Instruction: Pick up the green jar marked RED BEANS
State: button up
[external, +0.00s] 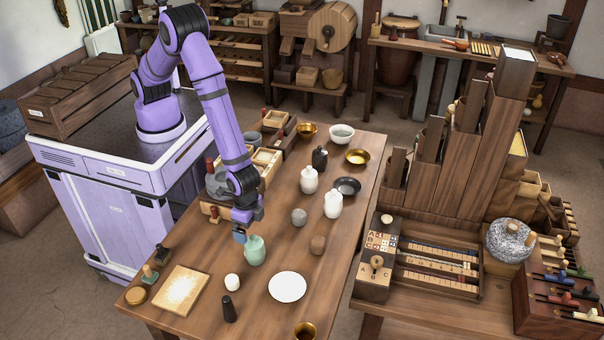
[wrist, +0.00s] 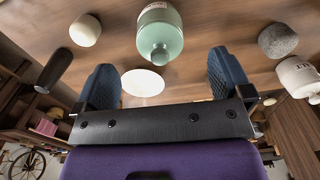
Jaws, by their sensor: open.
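The pale green jar (external: 254,251) stands upright near the middle of the wooden table's near half; no lettering on it is readable. In the wrist view the green jar (wrist: 160,32) shows its rounded body and narrower top, beyond and between the two blue fingers. My gripper (external: 240,236) is just to the left of the jar and close to it, near its upper part. In the wrist view my gripper (wrist: 164,75) has its fingers wide apart with nothing held between them. Contact with the jar is not visible.
A white plate (external: 287,286), a dark pestle-like piece (external: 229,309) and a white rounded object (external: 232,282) stand around the jar. A grey stone (external: 299,216), a brown stone (external: 318,245) and white jars (external: 333,204) are farther up the table (external: 345,262).

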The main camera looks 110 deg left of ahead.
aim_at(253, 243)
jog(key=shift+w+d+f, duration=0.1)
jog(key=shift+w+f, duration=0.1)
jog(key=shift+f, duration=1.75)
jog(key=shift+w+d+f, duration=0.1)
jog(key=shift+w+f, duration=0.05)
jog(key=shift+f, duration=1.75)
jog(key=c, duration=1.2)
jog(key=shift+r, duration=0.15)
